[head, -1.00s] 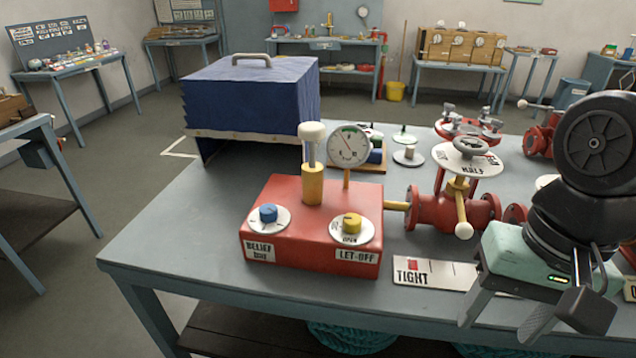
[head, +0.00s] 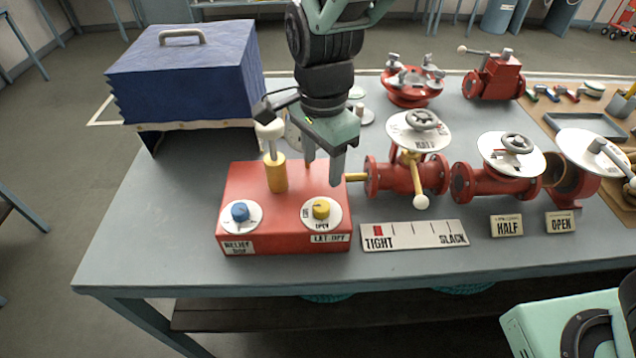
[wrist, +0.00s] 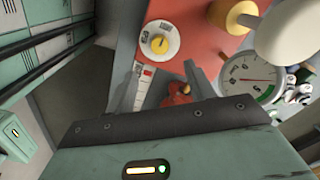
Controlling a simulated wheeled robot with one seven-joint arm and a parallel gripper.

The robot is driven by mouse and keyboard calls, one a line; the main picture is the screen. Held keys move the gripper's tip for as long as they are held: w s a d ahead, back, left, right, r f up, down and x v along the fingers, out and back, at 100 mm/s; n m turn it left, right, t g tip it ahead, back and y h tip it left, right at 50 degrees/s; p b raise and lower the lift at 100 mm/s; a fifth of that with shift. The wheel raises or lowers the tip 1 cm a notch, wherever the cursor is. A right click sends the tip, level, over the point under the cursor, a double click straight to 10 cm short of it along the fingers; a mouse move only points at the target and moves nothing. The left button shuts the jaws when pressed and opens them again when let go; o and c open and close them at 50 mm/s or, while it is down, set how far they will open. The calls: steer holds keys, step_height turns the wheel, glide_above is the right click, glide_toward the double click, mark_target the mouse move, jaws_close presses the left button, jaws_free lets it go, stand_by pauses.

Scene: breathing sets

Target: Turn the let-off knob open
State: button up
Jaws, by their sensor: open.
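The yellow let-off knob (head: 321,209) sits on a white dial plate on the right of the red box (head: 284,232), above the "LET-OFF" label. It also shows in the wrist view (wrist: 159,44), near the top. A dark mark shows on the knob, but its exact setting is too small to tell. My gripper (head: 324,172) hangs above the back right of the box, fingers down, open and empty. It is apart from the knob. In the wrist view my gripper's fingers (wrist: 166,86) point toward the box's edge, with the knob beyond them.
A blue knob (head: 240,211) sits on the box's left, with a yellow post with a white cap (head: 275,160) behind. The gauge (wrist: 250,78) is close to my gripper. Red valves (head: 400,175) stand right. A tight-slack plate (head: 414,235) lies in front. A blue bellows (head: 187,75) stands behind left.

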mark_target(322, 205)
step_height(322, 205, down, 11)
steer(key=shift+r+p, duration=0.1)
steer(key=shift+p, duration=0.6)
steer(key=c, duration=1)
